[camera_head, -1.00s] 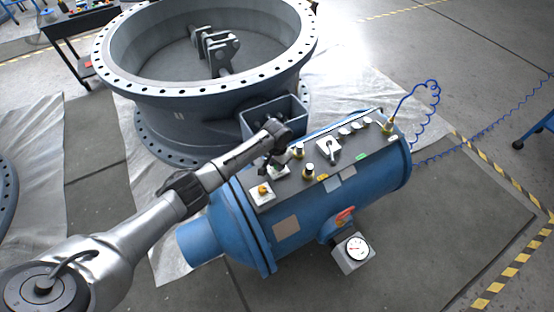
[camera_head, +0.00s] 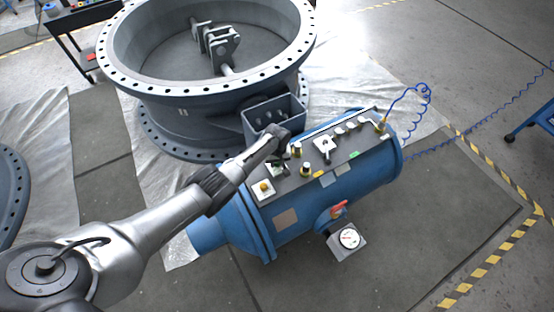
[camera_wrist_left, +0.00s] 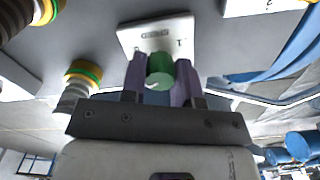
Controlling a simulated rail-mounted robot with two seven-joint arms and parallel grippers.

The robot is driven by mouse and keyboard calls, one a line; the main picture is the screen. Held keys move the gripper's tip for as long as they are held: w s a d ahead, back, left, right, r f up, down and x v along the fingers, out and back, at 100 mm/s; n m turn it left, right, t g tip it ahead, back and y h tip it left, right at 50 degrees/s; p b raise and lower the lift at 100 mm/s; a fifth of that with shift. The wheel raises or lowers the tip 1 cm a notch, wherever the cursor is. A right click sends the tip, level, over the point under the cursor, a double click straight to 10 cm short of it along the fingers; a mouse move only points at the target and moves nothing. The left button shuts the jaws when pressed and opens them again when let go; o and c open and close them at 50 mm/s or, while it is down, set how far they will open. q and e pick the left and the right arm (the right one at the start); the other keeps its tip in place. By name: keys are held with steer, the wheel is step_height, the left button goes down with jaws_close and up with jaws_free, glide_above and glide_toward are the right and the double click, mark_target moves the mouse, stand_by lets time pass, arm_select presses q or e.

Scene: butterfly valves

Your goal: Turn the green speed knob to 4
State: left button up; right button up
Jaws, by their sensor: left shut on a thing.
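The green speed knob (camera_wrist_left: 160,70) stands on a white plate (camera_wrist_left: 150,35) in the left wrist view. A pale pointer mark shows on the knob's face; the plate's printing is too small to read surely. My left gripper (camera_wrist_left: 160,85) has one finger on each side of the knob and is shut on it. In the head view my left gripper (camera_head: 274,160) reaches down to the top panel of the blue cylinder (camera_head: 340,185) and mostly hides the knob. My right gripper is not in view.
Yellow-collared fittings (camera_wrist_left: 82,75) stand close beside the gripper. On the same panel are a plate with an orange-yellow knob (camera_head: 264,188) and a white lever plate (camera_head: 323,145). A gauge (camera_head: 349,238) hangs at the front. A large grey flanged valve ring (camera_head: 205,90) stands behind.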

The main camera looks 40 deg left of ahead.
arm_select(q)
steer(key=shift+n, duration=0.7)
steer(key=o, duration=0.9)
steer(key=shift+r+p, duration=3.7)
steer(key=shift+r, duration=3.2)
